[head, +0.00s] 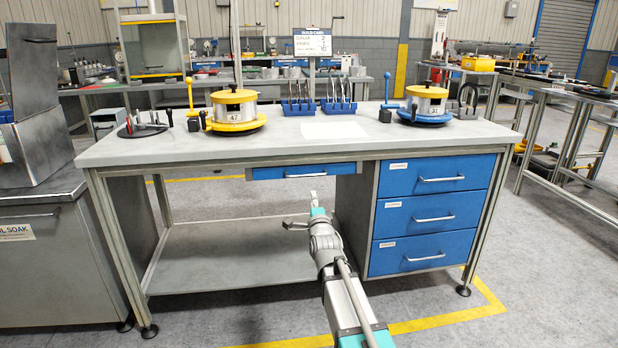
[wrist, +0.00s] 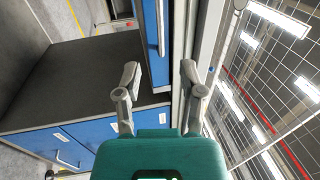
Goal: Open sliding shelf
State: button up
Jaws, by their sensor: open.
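A shallow blue sliding shelf front (head: 303,172) with a silver bar handle sits under the middle of the grey workbench top (head: 300,142). It looks pushed in. In the wrist view a narrow blue front with a bar handle (wrist: 160,25) shows ahead, between and beyond the fingertips; it appears to be the same shelf. My gripper (head: 314,196) is just below and in front of the shelf in the head view. In the wrist view my gripper (wrist: 160,72) has its two grey fingers apart with nothing between them. They look clear of the handle.
Blue drawers (head: 433,215) with bar handles fill the bench's right side. A lower grey shelf (head: 235,255) lies beneath, with open space above it. Yellow (head: 235,107) and blue (head: 425,103) pot stations stand on the bench top. A grey cabinet (head: 55,265) stands at left.

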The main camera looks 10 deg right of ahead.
aim_at(307, 176)
jog(key=w+r+p, duration=0.1)
jog(key=w, duration=0.8)
jog(key=w+r+p, duration=0.1)
jog(key=w, duration=0.3)
jog(key=shift+w+r+p, duration=0.25)
jog(key=shift+r+p, duration=0.1)
grip_shut()
